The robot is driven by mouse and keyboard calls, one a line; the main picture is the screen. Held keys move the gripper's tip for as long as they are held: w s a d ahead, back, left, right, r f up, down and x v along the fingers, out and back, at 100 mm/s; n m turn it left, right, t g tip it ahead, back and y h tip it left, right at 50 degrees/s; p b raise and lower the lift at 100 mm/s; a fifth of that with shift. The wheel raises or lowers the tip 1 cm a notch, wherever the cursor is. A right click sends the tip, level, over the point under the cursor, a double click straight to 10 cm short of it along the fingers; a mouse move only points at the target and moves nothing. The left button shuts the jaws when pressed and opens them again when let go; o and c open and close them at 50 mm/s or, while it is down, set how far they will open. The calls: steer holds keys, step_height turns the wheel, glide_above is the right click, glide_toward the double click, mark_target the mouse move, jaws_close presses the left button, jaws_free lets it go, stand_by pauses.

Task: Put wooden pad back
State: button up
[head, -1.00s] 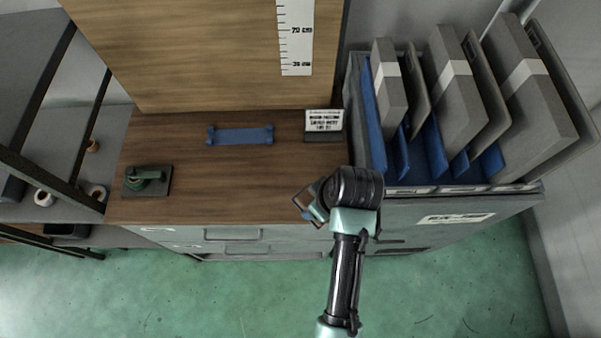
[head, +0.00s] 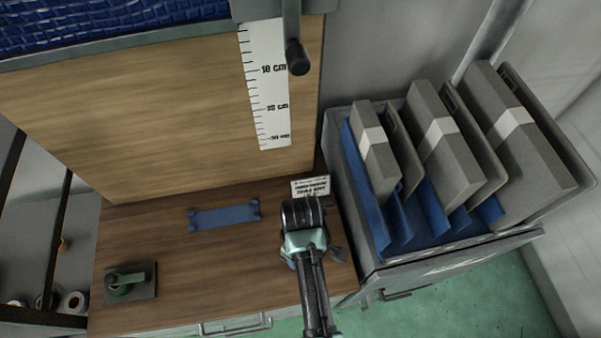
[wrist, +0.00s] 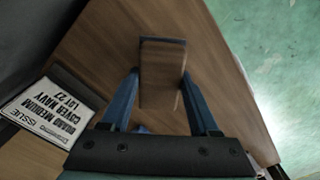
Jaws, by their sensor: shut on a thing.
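The wooden pad (wrist: 162,75) is a small brown block between the two blue fingers of my gripper (wrist: 160,92) in the wrist view. The gripper is shut on it, with a finger along each side. In the head view my gripper (head: 315,252) is over the right front part of the wooden bench top (head: 170,250). My arm hides the pad there. A blue strip with raised ends (head: 224,215) lies empty on the bench, to the left of and behind my gripper.
A small printed card (head: 311,187) stands just behind my gripper; it also shows in the wrist view (wrist: 42,110). A rack (head: 375,235) of upright grey panels is close on the right. A green clamp-like tool (head: 126,284) sits at the left. A tall wooden board (head: 170,125) rises behind.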

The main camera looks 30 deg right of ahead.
steer(key=shift+f, duration=1.45)
steer(key=o, duration=1.2)
step_height(320, 180, up, 12)
steer(key=shift+r+b, duration=0.1)
steer(key=shift+b, duration=0.2)
